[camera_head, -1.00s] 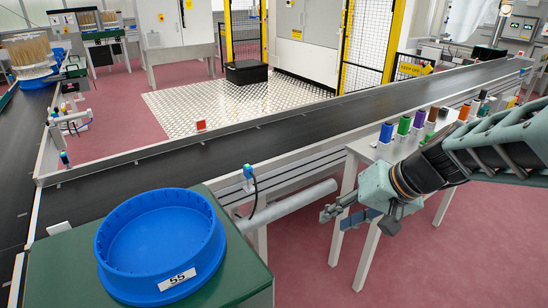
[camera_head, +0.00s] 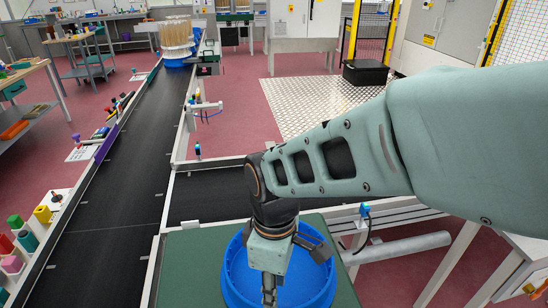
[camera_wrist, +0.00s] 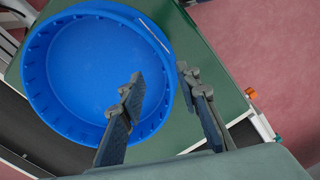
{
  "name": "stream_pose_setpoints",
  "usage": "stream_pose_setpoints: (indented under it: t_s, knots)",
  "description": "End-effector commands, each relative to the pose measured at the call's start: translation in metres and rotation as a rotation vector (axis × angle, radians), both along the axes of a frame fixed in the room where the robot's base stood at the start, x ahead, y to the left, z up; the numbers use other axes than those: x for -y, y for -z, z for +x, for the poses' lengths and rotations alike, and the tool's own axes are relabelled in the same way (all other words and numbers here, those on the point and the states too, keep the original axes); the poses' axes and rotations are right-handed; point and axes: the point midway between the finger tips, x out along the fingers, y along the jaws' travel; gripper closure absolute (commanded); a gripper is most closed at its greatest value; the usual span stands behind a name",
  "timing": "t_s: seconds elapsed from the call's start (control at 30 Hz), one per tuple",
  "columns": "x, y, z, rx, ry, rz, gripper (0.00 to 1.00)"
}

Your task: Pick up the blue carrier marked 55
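The blue round carrier (camera_head: 312,287) sits on the green table top (camera_head: 190,262) at the lower middle of the head view. My arm and gripper hide part of it, and the number 55 is not readable now. In the wrist view the carrier (camera_wrist: 80,65) fills the upper left, empty, with a thin pale strip along its right rim. My gripper (camera_wrist: 160,74) is open, its fingers well apart. One finger shows over the carrier's inside and the other over the green top outside the rim. My gripper also shows over the carrier in the head view (camera_head: 295,268).
Black conveyors (camera_head: 110,200) run along the left and behind the green table. Another blue carrier with wheat ears (camera_head: 177,42) stands far up the conveyor. A small post with a blue top (camera_head: 365,211) stands right of the table. Coloured blocks (camera_head: 27,240) lie at left.

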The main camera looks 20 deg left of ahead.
Motion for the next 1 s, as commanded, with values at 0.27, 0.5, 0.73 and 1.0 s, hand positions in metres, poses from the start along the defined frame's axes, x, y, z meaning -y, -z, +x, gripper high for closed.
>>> stream_pose_setpoints:
  t_s: [0.27, 0.5, 0.73, 1.0]
  knots:
    - [-0.015, 0.016, -0.01, 0.034, -0.077, 0.014, 0.7]
    - [-0.013, 0.043, -0.01, 0.031, -0.071, 0.013, 0.7]
    - [-0.013, 0.073, -0.012, 0.027, -0.066, 0.009, 0.7]
    - [-0.013, 0.096, -0.011, 0.03, -0.063, 0.012, 0.7]
